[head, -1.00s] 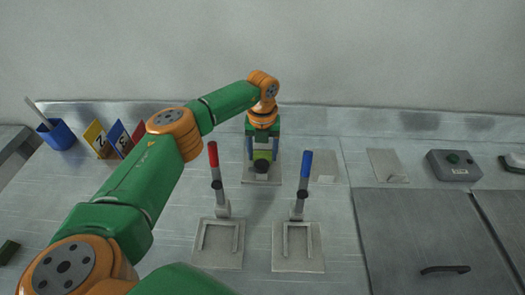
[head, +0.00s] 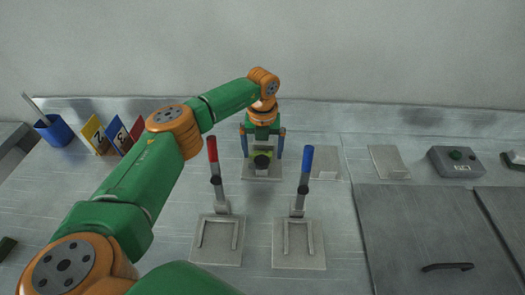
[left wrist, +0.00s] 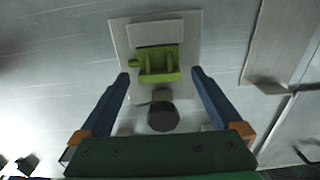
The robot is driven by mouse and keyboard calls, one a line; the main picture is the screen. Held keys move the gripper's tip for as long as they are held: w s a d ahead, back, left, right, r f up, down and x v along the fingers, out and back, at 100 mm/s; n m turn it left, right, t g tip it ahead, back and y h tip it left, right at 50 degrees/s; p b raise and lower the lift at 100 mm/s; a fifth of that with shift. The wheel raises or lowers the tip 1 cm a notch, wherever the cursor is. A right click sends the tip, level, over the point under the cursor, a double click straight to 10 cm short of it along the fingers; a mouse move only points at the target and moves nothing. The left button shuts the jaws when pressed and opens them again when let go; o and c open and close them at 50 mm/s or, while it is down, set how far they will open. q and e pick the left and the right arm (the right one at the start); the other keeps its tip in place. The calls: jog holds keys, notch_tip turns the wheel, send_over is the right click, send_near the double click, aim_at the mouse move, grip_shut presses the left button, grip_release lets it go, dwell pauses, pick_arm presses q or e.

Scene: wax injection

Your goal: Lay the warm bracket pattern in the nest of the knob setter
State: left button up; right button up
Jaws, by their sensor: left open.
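The green bracket pattern (head: 261,154) rests on a small pale plate (head: 249,174) at the back middle of the bench. In the left wrist view the bracket (left wrist: 158,64) lies over the plate (left wrist: 118,38). A dark round knob (left wrist: 163,117) is close beside it, also visible in the head view (head: 262,163); I take this to be the knob setter. My left gripper (head: 262,156) is above the plate, its blue fingers spread wide, one on each side of the bracket and apart from it. Whether the bracket is fully seated is hard to tell. My right gripper does not show.
Two plates with U-shaped rails stand in front, one with a red-handled lever (head: 213,162), one with a blue-handled lever (head: 305,170). Flat plates (head: 388,160) and a grey button box (head: 455,162) are to the right. Numbered cards (head: 117,136) and a blue cup (head: 54,131) are at left.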

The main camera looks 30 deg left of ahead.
pick_arm(q)
notch_tip(320, 180, up, 6)
jog(key=shift+r+b, duration=0.25)
jog(key=shift+b, duration=0.4)
